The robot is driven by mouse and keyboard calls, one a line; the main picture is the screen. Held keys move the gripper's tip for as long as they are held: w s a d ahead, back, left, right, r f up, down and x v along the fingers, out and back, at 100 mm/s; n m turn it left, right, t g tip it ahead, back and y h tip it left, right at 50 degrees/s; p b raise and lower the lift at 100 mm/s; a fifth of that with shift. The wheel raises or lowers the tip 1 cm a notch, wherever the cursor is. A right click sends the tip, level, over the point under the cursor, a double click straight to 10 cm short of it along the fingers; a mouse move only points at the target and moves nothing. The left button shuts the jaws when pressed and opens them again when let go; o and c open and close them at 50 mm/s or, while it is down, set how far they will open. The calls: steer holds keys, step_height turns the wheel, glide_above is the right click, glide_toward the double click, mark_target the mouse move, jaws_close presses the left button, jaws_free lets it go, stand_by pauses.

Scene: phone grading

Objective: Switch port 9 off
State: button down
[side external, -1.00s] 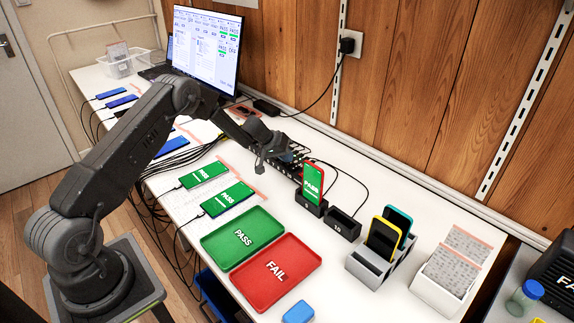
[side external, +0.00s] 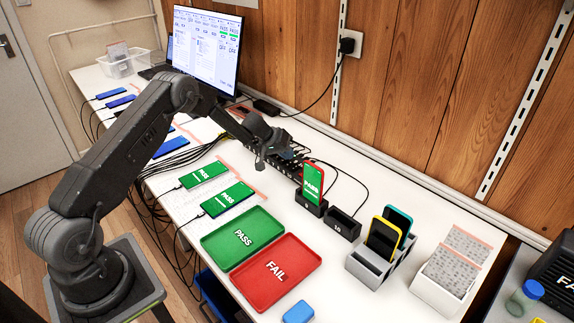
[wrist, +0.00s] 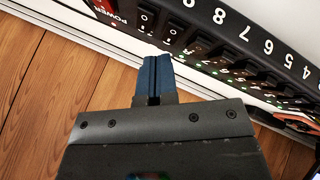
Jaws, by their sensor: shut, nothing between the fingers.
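The black USB hub (wrist: 235,65) runs diagonally across the wrist view with a row of rocker switches and upside-down numbers; its POWER end is at top left. The two switches nearest POWER, the second being port 9's (wrist: 172,38), show white marks and no clear green light; several farther along show green lights. My gripper (wrist: 154,58) is shut and empty, its blue fingertips beside these switches; contact cannot be told. In the side view my gripper (side external: 260,166) is over the hub (side external: 290,158), partly hiding it.
A red-cased phone (side external: 313,180) showing PASS stands in a dock right of the hub, with an empty dock (side external: 342,224) beside it. Black cables lie around them. The monitor (side external: 205,50) stands behind; green PASS tray (side external: 242,237) and red FAIL tray (side external: 275,272) lie in front.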

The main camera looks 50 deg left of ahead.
mark_target(289, 162)
steer(key=shift+w+r, duration=0.2)
steer(key=shift+r, duration=1.05)
steer(key=shift+w+r, duration=0.15)
steer(key=shift+r, duration=1.1)
steer(key=shift+r, duration=0.1)
steer(key=s+d+r+m, duration=0.1)
steer(key=s+d+r, duration=0.4)
steer(key=r, duration=0.4)
steer(key=s+d+r+m, duration=0.2)
steer(key=s+d+r, duration=0.2)
steer(key=d+r, duration=0.4)
steer(key=s+d+r+m+g, duration=0.1)
steer(key=s+d+r, duration=0.25)
steer(key=s, duration=0.35)
steer(key=s+d+r+m+g, duration=0.1)
steer(key=s+d+r, duration=0.2)
steer(key=s+r, duration=0.3)
steer(key=s+f+y, duration=0.1)
steer(key=s, duration=0.9)
steer(key=s+d+f+y, duration=0.1)
steer(key=s, duration=0.9)
steer(key=shift+s+d+f+m+t+y, duration=0.25)
steer(key=shift+f+m+t+y, duration=0.05)
steer(key=shift+f+y, duration=0.1)
